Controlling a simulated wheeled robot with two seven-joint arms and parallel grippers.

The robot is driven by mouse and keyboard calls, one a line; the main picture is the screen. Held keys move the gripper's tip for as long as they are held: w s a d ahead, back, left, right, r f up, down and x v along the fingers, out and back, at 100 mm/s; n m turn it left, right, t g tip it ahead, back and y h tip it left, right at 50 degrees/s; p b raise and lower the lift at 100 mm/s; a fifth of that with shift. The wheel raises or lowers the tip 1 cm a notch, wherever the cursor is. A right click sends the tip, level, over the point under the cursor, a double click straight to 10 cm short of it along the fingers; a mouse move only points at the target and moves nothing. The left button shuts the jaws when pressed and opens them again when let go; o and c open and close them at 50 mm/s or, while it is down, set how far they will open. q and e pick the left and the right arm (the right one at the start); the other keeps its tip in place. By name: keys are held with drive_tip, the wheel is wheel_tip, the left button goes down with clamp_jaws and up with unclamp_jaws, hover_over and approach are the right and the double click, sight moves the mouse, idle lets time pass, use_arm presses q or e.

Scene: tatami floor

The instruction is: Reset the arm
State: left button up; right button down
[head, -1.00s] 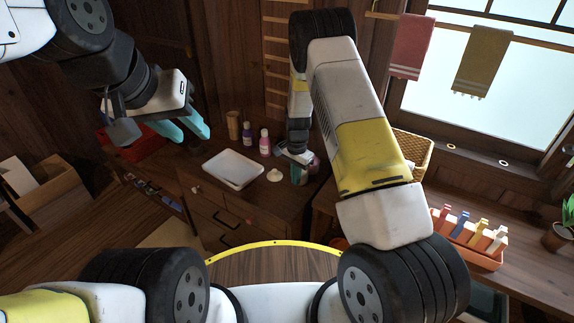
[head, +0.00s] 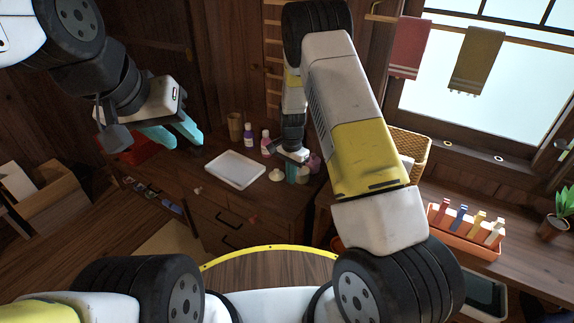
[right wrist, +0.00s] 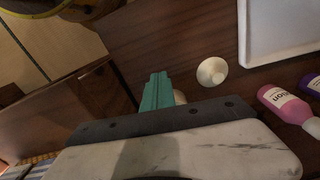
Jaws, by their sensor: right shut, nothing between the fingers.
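My right arm reaches down from the upper middle of the head view. Its gripper (head: 291,173) hangs over the dark wooden cabinet top. In the right wrist view its teal fingers (right wrist: 157,92) are together with nothing between them. A small white lid-like object (right wrist: 212,71) lies on the cabinet beside the fingers, apart from them. It also shows in the head view (head: 276,175). My left gripper (head: 172,134) is raised at the upper left of the head view. Its two teal fingers are spread apart and hold nothing.
A white tray (head: 235,170) lies on the cabinet. A pink bottle (head: 266,143), a purple bottle (head: 248,133) and a brown cup (head: 235,126) stand behind it. A red box (head: 146,150) is below my left gripper. An orange rack (head: 466,240) and a plant (head: 562,212) stand at the right.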

drive_tip(key=s+d+r+n+t+y, duration=0.1)
drive_tip(key=s+r, duration=0.2)
drive_tip(key=r, duration=0.6)
drive_tip(key=s+d+r+n+t, duration=0.1)
drive_tip(key=s+r+n, duration=0.15)
drive_tip(key=r, duration=0.75)
drive_tip(key=s+d+r+y, duration=0.1)
drive_tip(key=s+r, duration=0.3)
drive_tip(key=r, duration=0.5)
drive_tip(key=s+d+r+n+t, duration=0.1)
drive_tip(key=s+r+n+t, duration=0.1)
drive_tip(key=s, duration=0.8)
drive_tip(key=s+d+r+n+t, duration=0.2)
drive_tip(key=s+r+n, duration=0.2)
drive_tip(key=s+r, duration=0.3)
drive_tip(key=s, duration=0.3)
drive_tip(key=shift+r, duration=0.3)
